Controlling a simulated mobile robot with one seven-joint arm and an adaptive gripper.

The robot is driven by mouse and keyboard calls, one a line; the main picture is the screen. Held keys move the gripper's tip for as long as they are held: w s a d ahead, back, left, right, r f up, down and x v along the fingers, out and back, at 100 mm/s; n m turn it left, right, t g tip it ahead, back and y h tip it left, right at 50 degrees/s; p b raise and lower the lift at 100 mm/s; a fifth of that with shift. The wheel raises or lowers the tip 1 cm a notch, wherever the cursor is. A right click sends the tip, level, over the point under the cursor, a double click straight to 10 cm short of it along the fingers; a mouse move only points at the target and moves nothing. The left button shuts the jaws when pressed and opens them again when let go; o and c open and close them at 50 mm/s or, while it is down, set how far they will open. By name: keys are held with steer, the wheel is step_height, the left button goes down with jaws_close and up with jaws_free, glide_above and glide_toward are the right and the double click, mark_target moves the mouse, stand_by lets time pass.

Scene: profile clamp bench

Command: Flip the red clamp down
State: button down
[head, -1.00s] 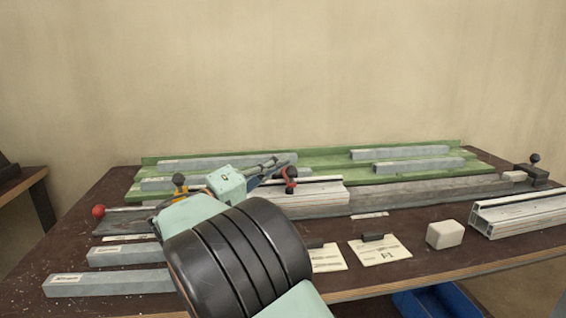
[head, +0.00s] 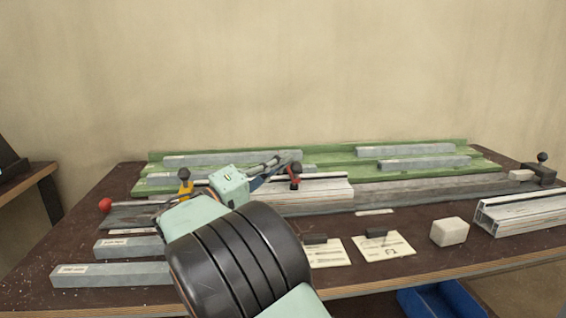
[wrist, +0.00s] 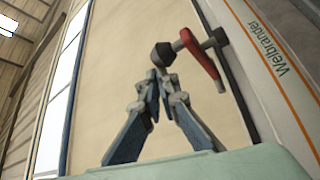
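The red clamp (head: 295,179) stands on the pale profile at the middle of the bench, its black knob up. In the head view my gripper (head: 286,158) is beside the upper part of the clamp, and my arm hides part of the bench in front.
A yellow clamp (head: 185,184) with a dark knob and a red ball (head: 105,205) are to the left. Green rails (head: 480,166) with grey bars lie behind. A white block (head: 450,231), paper cards (head: 385,246) and an aluminium profile (head: 530,213) are at the right.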

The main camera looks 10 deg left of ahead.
steer(key=r+v, duration=0.2)
steer(key=v, duration=1)
steer(key=shift+s+a+r, duration=0.3)
steer(key=shift+s, duration=0.25)
